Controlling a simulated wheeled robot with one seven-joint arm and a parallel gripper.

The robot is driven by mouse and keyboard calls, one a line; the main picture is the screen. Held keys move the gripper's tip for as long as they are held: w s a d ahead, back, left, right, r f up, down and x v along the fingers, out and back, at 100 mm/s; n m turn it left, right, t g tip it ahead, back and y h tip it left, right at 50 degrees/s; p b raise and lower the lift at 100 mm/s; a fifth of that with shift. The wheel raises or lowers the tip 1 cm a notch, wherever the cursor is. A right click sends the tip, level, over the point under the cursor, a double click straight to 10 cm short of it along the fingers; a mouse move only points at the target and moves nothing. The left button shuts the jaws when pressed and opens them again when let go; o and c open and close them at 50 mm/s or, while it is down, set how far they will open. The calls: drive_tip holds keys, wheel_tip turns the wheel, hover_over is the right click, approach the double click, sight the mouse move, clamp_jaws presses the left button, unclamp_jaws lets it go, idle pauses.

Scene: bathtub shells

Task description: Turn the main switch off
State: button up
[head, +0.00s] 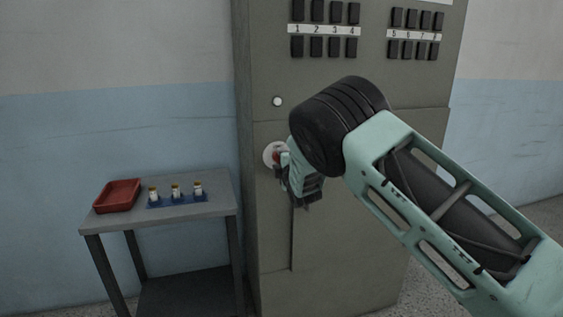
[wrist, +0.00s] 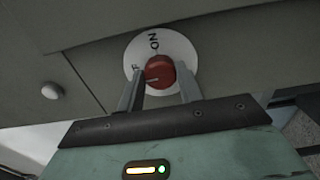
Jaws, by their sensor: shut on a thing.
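The main switch is a red knob (wrist: 160,70) on a round white plate (wrist: 178,42) on the grey cabinet. In the wrist view, ON is at the top of the plate and a partly hidden letter like F is at its left. In the head view, my gripper (head: 282,174) covers part of the plate (head: 268,151), and only a bit of red (head: 276,156) shows.
The grey cabinet (head: 262,220) has rows of black switches (head: 325,30) above and a white round button (head: 277,101). A small table (head: 215,208) at the left holds a red tray (head: 118,196) and a blue rack (head: 163,203) with several small bottles.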

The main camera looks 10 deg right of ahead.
drive_tip(key=o, duration=1)
drive_tip(key=s+b, duration=0.1)
drive_tip(key=s, duration=0.4)
drive_tip(key=s+b, duration=0.1)
drive_tip(key=s, duration=0.5)
drive_tip(key=s+b, duration=0.1)
drive_tip(key=s, duration=0.5)
drive_tip(key=shift+s+d, duration=0.2)
drive_tip(key=shift+d, duration=0.2)
